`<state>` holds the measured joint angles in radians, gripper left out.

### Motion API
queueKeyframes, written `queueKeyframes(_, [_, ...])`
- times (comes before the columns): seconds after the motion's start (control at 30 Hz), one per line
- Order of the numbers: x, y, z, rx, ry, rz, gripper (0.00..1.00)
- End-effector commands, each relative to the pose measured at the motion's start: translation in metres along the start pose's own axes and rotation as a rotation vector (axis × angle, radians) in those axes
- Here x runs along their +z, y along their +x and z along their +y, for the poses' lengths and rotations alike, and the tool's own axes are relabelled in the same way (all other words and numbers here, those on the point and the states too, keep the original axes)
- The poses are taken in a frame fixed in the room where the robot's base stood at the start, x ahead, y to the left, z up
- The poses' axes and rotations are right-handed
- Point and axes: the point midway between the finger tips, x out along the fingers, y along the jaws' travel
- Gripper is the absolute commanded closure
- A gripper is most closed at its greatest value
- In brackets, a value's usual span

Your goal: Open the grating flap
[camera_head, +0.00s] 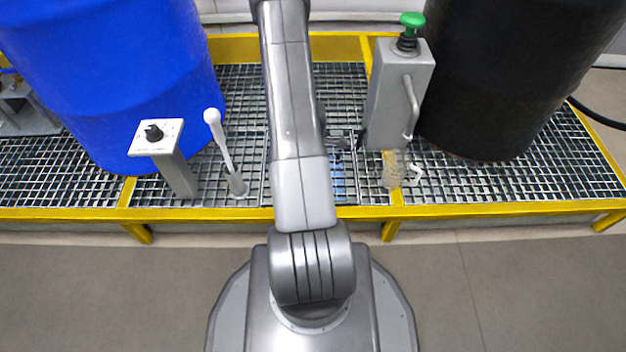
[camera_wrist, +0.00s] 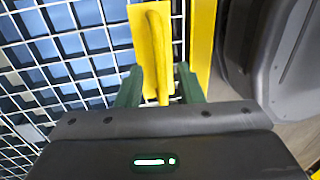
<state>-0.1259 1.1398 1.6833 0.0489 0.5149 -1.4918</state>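The grating flap (camera_wrist: 62,72) is a metal mesh at the left of the wrist view, with pale blue showing through its openings. It looks flat. A yellow handle (camera_wrist: 156,50) stands at its right side. My gripper (camera_wrist: 158,84) has two dark green fingers apart, one on each side of the handle's lower part. A gap shows at least on the right side; contact on the left is unclear. In the head view my arm hides the handle and most of the flap; a bluish patch of mesh (camera_head: 339,183) shows right of the arm.
A blue drum (camera_head: 120,85) stands left and a black drum (camera_head: 490,80) right on the grating platform. A grey post with a green button (camera_head: 411,20), a knob box (camera_head: 157,137) and a white-tipped lever (camera_head: 220,140) stand near my arm. A yellow frame (camera_head: 70,214) edges the platform.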

Motion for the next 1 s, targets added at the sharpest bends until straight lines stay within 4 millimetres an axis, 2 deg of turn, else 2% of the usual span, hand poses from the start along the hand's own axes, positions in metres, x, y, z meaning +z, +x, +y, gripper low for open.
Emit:
queueKeyframes(0.03, [0.0,0.008,0.0,-0.001,0.0,0.0,0.66])
queueKeyframes(0.13, [0.0,0.015,0.0,0.0,0.0,0.0,0.66])
queueKeyframes(0.47, [0.0,0.018,0.0,0.001,0.0,0.0,0.66])
queueKeyframes(0.5, [0.0,0.018,0.0,0.001,0.0,0.0,0.68])
queueKeyframes(0.67, [0.0,0.018,0.0,0.001,0.0,0.0,0.99])
queueKeyframes(1.0, [0.0,0.013,-0.001,-0.009,0.0,0.0,1.0])
